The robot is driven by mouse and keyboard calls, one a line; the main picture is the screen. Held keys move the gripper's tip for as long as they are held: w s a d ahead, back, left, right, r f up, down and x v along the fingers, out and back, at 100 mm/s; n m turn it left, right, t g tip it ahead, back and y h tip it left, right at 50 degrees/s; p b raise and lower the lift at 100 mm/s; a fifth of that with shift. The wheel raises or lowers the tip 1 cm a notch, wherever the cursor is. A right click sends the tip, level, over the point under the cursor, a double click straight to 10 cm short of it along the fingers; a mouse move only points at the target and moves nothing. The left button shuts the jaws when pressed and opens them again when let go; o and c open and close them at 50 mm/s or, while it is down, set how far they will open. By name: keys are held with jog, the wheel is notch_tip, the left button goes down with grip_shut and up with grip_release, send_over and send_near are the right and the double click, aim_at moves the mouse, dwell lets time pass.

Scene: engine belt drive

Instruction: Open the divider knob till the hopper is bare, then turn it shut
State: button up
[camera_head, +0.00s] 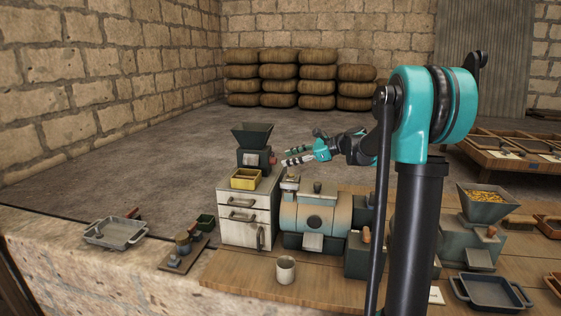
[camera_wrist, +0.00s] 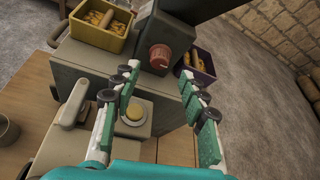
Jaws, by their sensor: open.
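The divider (camera_head: 254,158) is a dark grey-green machine on top of a pale drawer cabinet, with a flared dark hopper (camera_head: 252,136). The hopper's mouth looks dark in the head view, and I see no grain in it; its bottom is hidden. The red divider knob (camera_wrist: 159,55) is on the machine's side and shows small in the head view (camera_head: 273,160). My gripper (camera_head: 286,156) is open and empty, pointing at the knob from the right. In the wrist view its fingertips (camera_wrist: 160,71) are on either side of the knob's line, apparently short of it.
A yellow bin (camera_head: 245,179) with tan pieces stands before the divider. A purple bin (camera_wrist: 194,66), also holding tan pieces, stands beside it. A teal drum machine (camera_head: 315,214) is just right of the cabinet. Another hopper (camera_head: 485,203) with yellow grain stands far right.

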aim_at(276, 160)
jog(key=shift+x, duration=2.3)
grip_shut()
